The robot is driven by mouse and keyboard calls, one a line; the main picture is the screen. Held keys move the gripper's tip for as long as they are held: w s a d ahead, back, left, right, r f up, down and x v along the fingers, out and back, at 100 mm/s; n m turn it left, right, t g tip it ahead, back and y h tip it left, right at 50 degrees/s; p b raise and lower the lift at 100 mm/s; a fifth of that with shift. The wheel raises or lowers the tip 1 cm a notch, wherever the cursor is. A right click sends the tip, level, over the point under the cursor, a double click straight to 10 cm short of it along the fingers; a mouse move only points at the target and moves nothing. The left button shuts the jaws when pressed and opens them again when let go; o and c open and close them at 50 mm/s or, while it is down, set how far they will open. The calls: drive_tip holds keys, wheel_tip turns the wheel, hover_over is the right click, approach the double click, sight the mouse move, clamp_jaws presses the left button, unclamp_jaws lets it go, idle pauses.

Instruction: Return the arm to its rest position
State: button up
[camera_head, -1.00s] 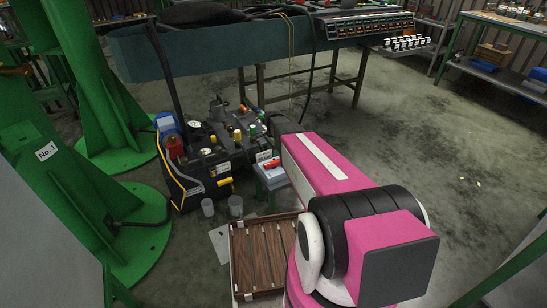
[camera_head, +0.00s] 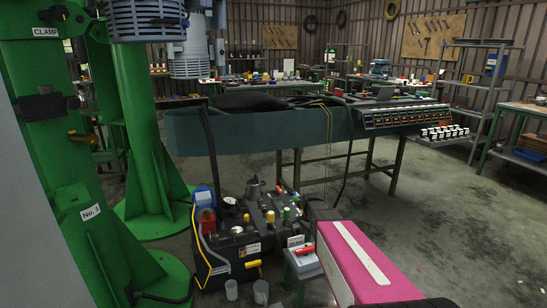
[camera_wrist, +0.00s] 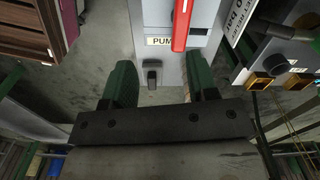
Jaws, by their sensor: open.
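My gripper (camera_wrist: 160,82) shows in the wrist view with its two green fingers apart and nothing between them. Beyond the fingertips is a grey switch box (camera_wrist: 147,15) with a label reading "PUM", partly cut off, and a red handle (camera_wrist: 182,22). In the head view the same kind of grey box (camera_head: 304,264) with a red handle (camera_head: 305,249) stands on a small stand left of my pink arm. My arm reaches forward from the lower right. My gripper's fingers cannot be made out in the head view.
A black pump unit (camera_head: 240,240) with coloured valves stands left of the box. Green columns (camera_head: 80,190) stand at the left. A long teal bench (camera_head: 240,130) with a control panel (camera_head: 395,115) lies behind. The floor at right (camera_head: 450,230) is clear.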

drive_tip(key=s+r+n, duration=0.3)
drive_tip(key=s+n, duration=0.3)
drive_tip(key=s, duration=0.3)
drive_tip(key=s+r+n, duration=0.3)
drive_tip(key=s+n, duration=0.3)
drive_tip(key=s, duration=0.3)
drive_tip(key=shift+s+r, duration=0.15)
drive_tip(key=shift+r, duration=0.05)
